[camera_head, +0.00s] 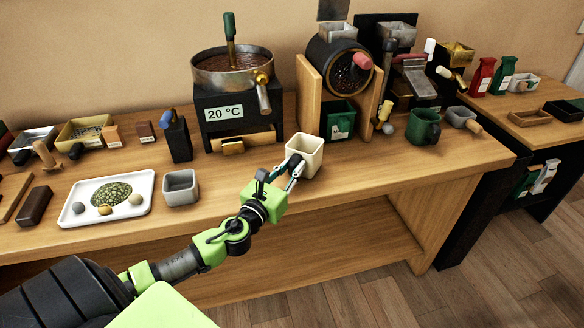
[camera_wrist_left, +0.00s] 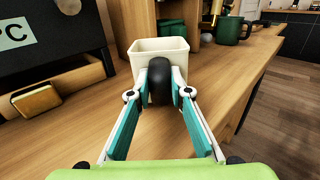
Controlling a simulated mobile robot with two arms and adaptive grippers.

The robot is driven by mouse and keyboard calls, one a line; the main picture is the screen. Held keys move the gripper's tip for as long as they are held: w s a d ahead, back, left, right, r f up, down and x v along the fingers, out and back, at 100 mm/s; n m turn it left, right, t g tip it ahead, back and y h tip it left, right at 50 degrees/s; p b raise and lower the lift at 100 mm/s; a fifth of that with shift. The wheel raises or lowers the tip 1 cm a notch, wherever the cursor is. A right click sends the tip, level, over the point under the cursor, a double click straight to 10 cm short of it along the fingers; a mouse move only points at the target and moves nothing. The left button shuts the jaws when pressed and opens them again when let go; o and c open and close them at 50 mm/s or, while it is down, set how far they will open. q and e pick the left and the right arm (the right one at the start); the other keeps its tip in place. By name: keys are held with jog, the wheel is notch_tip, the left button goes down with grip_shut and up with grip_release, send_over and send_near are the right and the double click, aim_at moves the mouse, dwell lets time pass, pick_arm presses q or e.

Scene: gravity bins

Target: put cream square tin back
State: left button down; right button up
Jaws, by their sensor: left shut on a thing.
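The cream square tin (camera_head: 307,154) is an open-topped, empty-looking box at the front middle of the bench. My left gripper (camera_head: 293,170) is shut on its near side. In the left wrist view the tin (camera_wrist_left: 158,52) stands upright between the far ends of the fingers (camera_wrist_left: 161,84), with a dark rounded part in front of it that hides its lower middle. I cannot tell whether the tin's base touches the bench. My right gripper is in neither view.
A grey square tin (camera_head: 181,188) and a white tray (camera_head: 75,211) of green beans stand to the left. Behind are a 20 °C roasting pan (camera_head: 232,70) and a drum machine (camera_head: 340,66). A green mug (camera_head: 424,128) is to the right. The bench front (camera_head: 370,175) is clear.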

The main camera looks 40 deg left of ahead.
pick_arm(q)
jog(key=shift+f+b, duration=0.3)
jog(key=shift+f, duration=0.15)
jog(key=c, duration=1.8)
grip_release()
jog(key=s, duration=0.4)
jog(key=s+d, duration=0.1)
jog(key=s, duration=0.7)
jog(key=shift+d, duration=0.2)
